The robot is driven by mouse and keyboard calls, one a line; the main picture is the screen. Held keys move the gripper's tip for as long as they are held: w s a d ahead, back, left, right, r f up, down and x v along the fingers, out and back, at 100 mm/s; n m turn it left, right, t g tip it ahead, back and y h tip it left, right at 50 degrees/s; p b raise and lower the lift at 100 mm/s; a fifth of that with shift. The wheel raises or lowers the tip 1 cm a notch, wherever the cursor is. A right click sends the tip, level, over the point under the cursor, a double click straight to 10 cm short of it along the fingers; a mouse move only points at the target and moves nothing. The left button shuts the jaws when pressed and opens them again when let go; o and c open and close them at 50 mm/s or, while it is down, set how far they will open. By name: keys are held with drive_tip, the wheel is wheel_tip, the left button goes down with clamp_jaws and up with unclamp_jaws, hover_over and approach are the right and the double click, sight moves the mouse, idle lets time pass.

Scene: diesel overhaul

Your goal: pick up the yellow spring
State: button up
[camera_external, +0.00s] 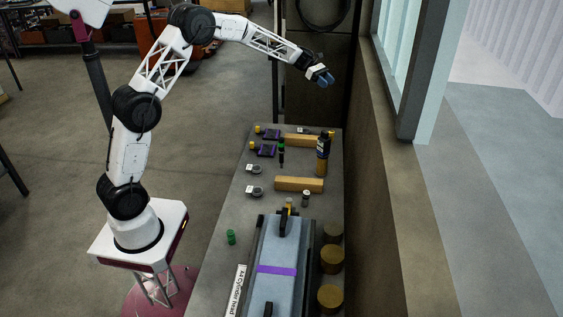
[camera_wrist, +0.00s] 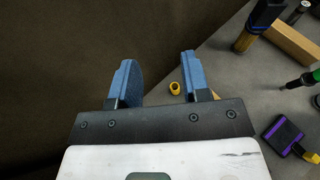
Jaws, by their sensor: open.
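A small yellow coil-like piece, which looks like the yellow spring (camera_wrist: 174,88), lies on the bench. In the wrist view it shows between my fingers, close to the right one. In the external view, a small yellow spot (camera_external: 331,132) at the far end of the bench may be the same piece; it is too small to tell. My gripper (camera_wrist: 158,62) has two blue fingers spread apart with nothing between them. In the external view my gripper (camera_external: 326,79) is raised well above the far end of the bench.
A wall (camera_external: 370,180) runs along the bench's right side. The air around my gripper looks clear.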

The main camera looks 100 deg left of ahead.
approach(331, 136)
drive_tip(key=w, duration=0.3)
drive_tip(key=shift+d+f, duration=0.1)
drive_tip(key=shift+f, duration=0.05)
drive_tip(key=shift+w+d, duration=0.1)
drive_tip(key=shift+x, duration=1.2)
drive_tip(key=shift+w+d, duration=0.1)
drive_tip(key=shift+d, duration=0.05)
drive_tip(key=shift+x, duration=2.45)
drive_tip(key=shift+d, duration=0.15)
drive_tip(key=c, duration=0.7)
